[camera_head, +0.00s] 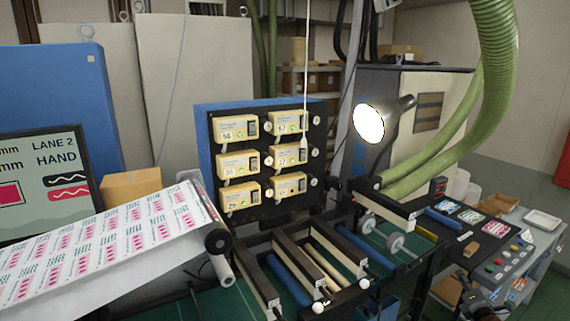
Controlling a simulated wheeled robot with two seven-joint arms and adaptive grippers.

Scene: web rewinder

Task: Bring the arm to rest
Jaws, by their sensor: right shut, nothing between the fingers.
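My right gripper (468,284) appears as a small dark shape low at the right, by the front of the side bench. It is shut and empty, and partly hard to make out against the dark parts around it. My left gripper is not in view. The web rewinder has a frame of rollers (290,282) at the bottom middle. A printed label web (100,245) slopes up to its roller from the left.
A black panel with several yellow numbered units (238,128) stands behind the rollers. A white pull (304,146) hangs on a cord before it. A lit lamp (369,123) and a thick green hose (492,70) are at the right. The side bench carries buttons and a white tray (543,219).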

